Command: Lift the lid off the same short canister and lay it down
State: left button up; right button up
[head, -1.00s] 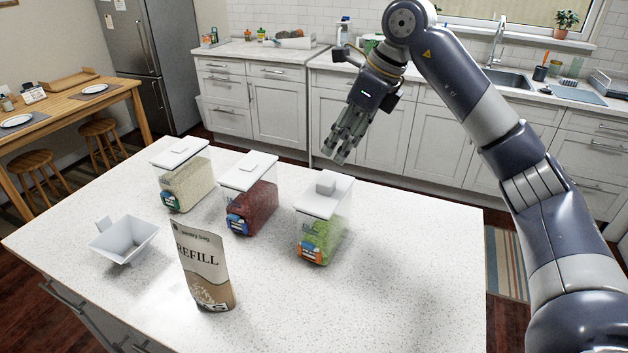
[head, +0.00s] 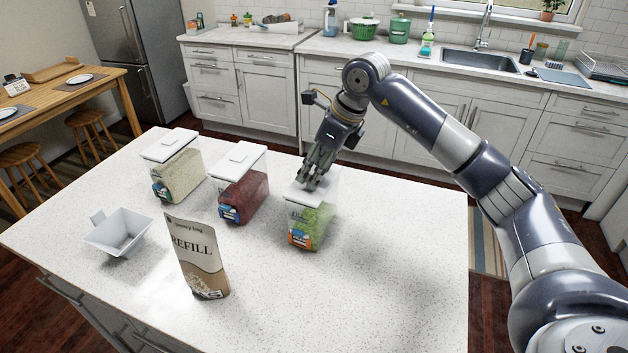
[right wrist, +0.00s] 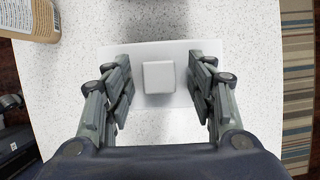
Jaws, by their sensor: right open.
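A clear canister with green contents (head: 312,222) stands at the right of a row of three canisters on the island. Its white lid (head: 300,197) is on. The lid also shows in the right wrist view (right wrist: 183,93), with a square white knob (right wrist: 158,76) in its middle. My right gripper (head: 311,181) is open over this lid, its fingers on either side of the knob with gaps between. Fingers partly hide the lid in the head view. The other two canisters hold red (head: 240,196) and beige (head: 178,175) contents, both lidded. My left gripper is out of view.
A REFILL pouch (head: 197,258) stands near the front of the white counter (head: 375,270). A white square funnel-like dish (head: 119,232) lies at the left. The counter right of the green canister is clear. Kitchen cabinets and a sink are behind.

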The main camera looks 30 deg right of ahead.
jog(key=c, duration=1.2)
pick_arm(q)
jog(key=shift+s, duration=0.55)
